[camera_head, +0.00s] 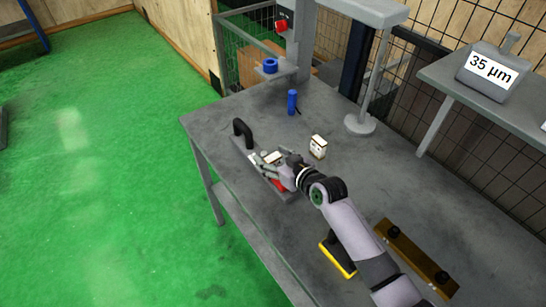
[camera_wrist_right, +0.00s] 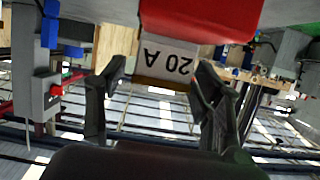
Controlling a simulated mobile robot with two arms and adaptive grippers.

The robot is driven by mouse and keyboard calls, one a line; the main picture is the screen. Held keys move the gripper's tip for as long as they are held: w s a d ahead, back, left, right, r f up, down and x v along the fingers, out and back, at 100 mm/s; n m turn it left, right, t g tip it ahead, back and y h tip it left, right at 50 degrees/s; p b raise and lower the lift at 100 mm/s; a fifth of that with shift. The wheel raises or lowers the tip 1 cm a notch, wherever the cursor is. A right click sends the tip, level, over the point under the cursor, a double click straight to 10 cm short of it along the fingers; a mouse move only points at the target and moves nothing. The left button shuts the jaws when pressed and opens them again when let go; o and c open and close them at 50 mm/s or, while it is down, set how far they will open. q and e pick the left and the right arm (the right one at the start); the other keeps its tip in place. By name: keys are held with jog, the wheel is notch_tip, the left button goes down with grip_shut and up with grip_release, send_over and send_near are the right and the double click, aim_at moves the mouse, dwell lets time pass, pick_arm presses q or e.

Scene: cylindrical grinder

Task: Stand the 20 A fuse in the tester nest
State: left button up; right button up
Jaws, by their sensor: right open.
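In the wrist view the 20 A fuse (camera_wrist_right: 168,55) shows a pale face with upside-down "20 A" lettering. It sits between the two spread fingers of my right gripper (camera_wrist_right: 158,78), with a visible gap on at least the left side. A red block (camera_wrist_right: 205,18) adjoins its upper edge in that picture. In the head view my right gripper (camera_head: 268,163) is open, low over a long grey unit with a black handle (camera_head: 242,131). A small pale piece (camera_head: 273,157) shows at its fingers. I cannot make out the tester nest for certain. My left gripper is out of view.
A small white block (camera_head: 318,146) stands on the grey table (camera_head: 225,112), right of the gripper. A blue cylinder (camera_head: 292,102) stands behind. A brown board with black knobs (camera_head: 417,259) and a yellow-black item (camera_head: 337,261) lie nearer. A round-based post (camera_head: 360,124) stands right.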

jog(key=shift+r, duration=0.1)
jog(key=v, duration=1.2)
jog(key=shift+b, duration=0.45)
jog(key=shift+r, duration=0.1)
